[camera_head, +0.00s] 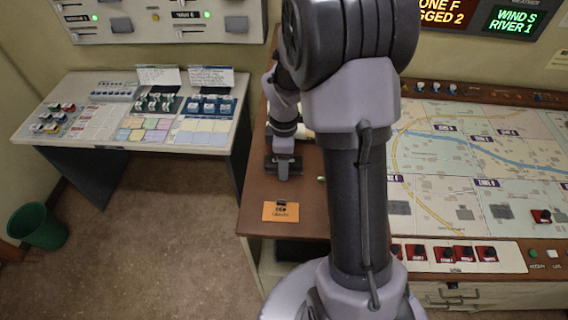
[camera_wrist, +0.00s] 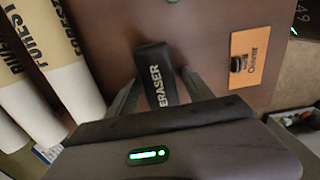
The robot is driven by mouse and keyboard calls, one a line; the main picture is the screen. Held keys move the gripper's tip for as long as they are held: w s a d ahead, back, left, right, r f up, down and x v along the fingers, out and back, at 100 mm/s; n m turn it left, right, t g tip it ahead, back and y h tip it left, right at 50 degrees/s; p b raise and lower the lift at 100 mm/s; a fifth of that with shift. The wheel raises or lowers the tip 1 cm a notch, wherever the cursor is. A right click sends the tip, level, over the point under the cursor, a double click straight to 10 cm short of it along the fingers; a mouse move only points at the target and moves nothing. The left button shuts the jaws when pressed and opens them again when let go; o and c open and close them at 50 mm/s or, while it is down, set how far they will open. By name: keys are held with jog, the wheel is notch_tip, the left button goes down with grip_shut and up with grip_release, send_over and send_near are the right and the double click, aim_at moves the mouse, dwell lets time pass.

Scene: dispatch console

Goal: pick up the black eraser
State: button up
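The black eraser (camera_wrist: 155,72), with white ERASER lettering, lies on the brown desk top in the wrist view. My gripper (camera_wrist: 160,78) is directly over it, with one finger on each side of the eraser. The fingers look open, with a narrow gap to the eraser; I cannot tell whether either touches it. In the camera_head view my gripper (camera_head: 284,172) is low over the left end of the desk, and I cannot make out the eraser there.
An orange card (camera_head: 281,211) lies nearer the desk's front edge; it also shows in the wrist view (camera_wrist: 250,58). Rolled papers (camera_wrist: 52,75) with yellow bands lie close on the left in the wrist view. The map console (camera_head: 470,170) is right of my arm.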

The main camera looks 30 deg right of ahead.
grip_shut()
jog(key=shift+w, duration=0.1)
jog(key=shift+r, duration=0.55)
notch_tip(320, 180, up, 3)
jog(key=shift+f, duration=0.2)
jog(key=s+d, duration=0.1)
jog(key=s, duration=0.4)
jog(key=s+d+r, duration=0.1)
jog(key=s+d, duration=0.1)
jog(key=s, duration=0.3)
jog(key=s+d, duration=0.1)
jog(key=s, duration=0.4)
jog(key=shift+s+d+r+b, duration=0.15)
jog(key=shift+s+d+b, duration=0.05)
jog(key=shift+s+b, duration=0.1)
